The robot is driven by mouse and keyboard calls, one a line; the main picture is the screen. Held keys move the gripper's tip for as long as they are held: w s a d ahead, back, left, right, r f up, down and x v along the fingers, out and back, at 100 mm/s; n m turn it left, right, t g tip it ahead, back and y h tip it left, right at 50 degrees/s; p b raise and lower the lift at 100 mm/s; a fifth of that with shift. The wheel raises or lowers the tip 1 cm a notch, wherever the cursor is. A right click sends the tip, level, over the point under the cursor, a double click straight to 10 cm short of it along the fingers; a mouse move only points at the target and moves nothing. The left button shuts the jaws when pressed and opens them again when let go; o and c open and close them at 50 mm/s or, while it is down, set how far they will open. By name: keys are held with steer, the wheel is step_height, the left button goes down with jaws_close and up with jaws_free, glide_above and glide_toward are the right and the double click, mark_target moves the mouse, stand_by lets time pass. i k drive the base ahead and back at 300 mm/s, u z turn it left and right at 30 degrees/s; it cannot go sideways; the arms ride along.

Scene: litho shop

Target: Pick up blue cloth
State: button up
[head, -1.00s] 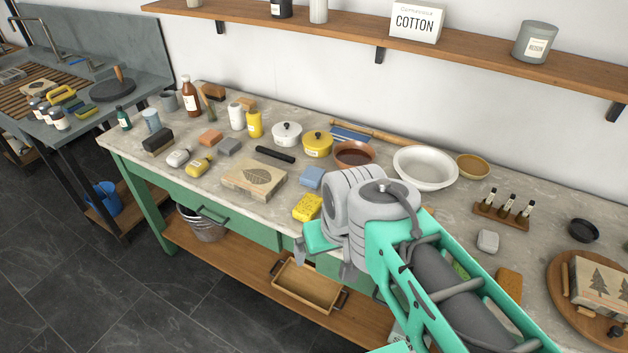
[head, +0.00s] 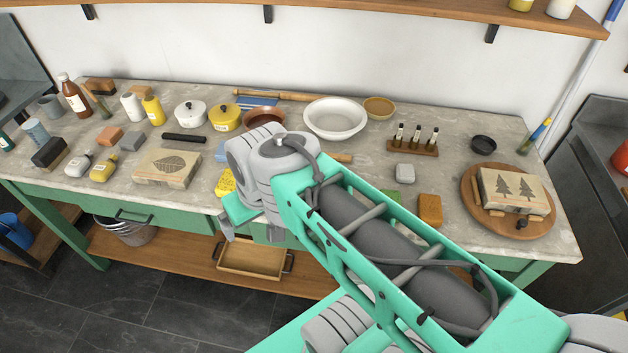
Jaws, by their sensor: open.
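A light blue folded piece (head: 221,151), which looks like the blue cloth, lies on the worktop. It sits just left of my arm's grey wrist, which hides part of it. A flat darker blue item (head: 257,102) lies further back, by a wooden rod; I cannot tell whether it is cloth. My gripper (head: 250,234) is open and points down at the worktop's front edge, in front of the light blue piece and apart from it. Nothing shows between its fingers.
A yellow sponge (head: 226,182) lies close beside my wrist, partly hidden. A carved leaf block (head: 167,168) is to its left. A copper bowl (head: 263,117), yellow pot (head: 224,117) and white basin (head: 335,117) stand behind. The worktop right of the basin has free patches.

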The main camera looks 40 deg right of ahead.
mark_target(220, 155)
steer(key=u, duration=0.4)
steer(key=i, duration=0.4)
steer(key=u, duration=1.05)
steer(key=i, duration=0.65)
steer(key=u, duration=0.25)
